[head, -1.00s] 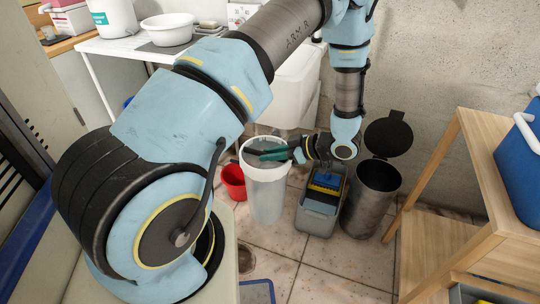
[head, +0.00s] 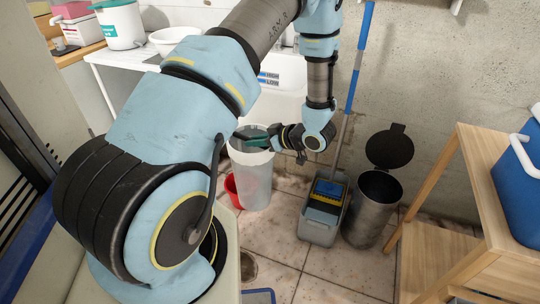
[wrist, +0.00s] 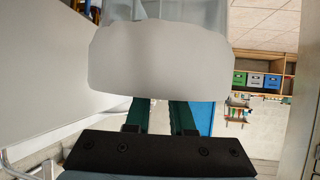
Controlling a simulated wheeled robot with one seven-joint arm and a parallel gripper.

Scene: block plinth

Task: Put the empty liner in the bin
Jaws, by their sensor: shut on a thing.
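The liner (head: 252,181) is a tall, pale, translucent tub, upright in the head view. My gripper (head: 250,139) is shut on it at its top rim, with the green fingers at the rim. In the wrist view the liner (wrist: 160,62) fills the upper middle, just beyond the two green fingers (wrist: 160,116). The bin (head: 374,205) is a dark metal cylinder to the right, with its round black lid (head: 390,147) raised at the back. My gripper and the liner are left of the bin and apart from it. The bin's inside is dark.
A grey mop bucket (head: 319,227) with a blue-handled mop (head: 355,71) stands between the liner and the bin. A red bucket (head: 231,188) is partly hidden behind the liner. A wooden shelf (head: 468,168) stands right of the bin. A white sink (head: 280,88) is behind my arm.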

